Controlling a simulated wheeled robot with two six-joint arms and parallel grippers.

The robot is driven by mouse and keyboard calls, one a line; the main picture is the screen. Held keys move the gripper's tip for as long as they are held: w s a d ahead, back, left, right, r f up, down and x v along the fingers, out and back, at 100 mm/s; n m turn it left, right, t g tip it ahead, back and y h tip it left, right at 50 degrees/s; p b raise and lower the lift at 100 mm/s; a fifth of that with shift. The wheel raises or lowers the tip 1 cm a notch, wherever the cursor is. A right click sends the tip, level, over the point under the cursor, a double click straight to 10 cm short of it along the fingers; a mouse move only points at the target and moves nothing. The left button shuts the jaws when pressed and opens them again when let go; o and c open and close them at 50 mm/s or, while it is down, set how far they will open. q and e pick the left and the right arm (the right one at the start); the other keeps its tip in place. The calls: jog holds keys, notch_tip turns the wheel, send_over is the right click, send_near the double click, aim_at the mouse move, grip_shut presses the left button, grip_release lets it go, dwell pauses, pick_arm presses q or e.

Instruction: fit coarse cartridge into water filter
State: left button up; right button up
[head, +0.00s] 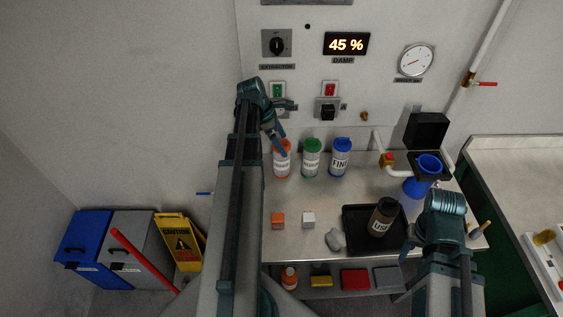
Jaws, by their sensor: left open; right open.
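The coarse cartridge (282,166) is a white cylinder with an orange top and a partly hidden label. It stands upright at the left of a row on the bench. My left gripper (279,138) is open just above it, its fingers overlapping the orange top; I cannot tell whether they touch. The water filter (417,188) is a blue housing at the right, with its black lid (427,130) raised behind it. A dark cartridge labelled USED (381,219) leans in a black tray (352,247). My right gripper (408,243) is open near the tray's right edge, partly hidden by its wrist.
A green-topped cartridge (312,160) and a blue-topped FINE cartridge (341,158) stand close beside the coarse one. An orange block (278,221), a white block (308,220) and a grey object (335,239) lie in front. Pipework with a red valve (387,159) stands left of the filter.

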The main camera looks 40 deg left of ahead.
pick_arm(q)
grip_shut()
dwell(0.3)
jog(key=shift+r, duration=0.1)
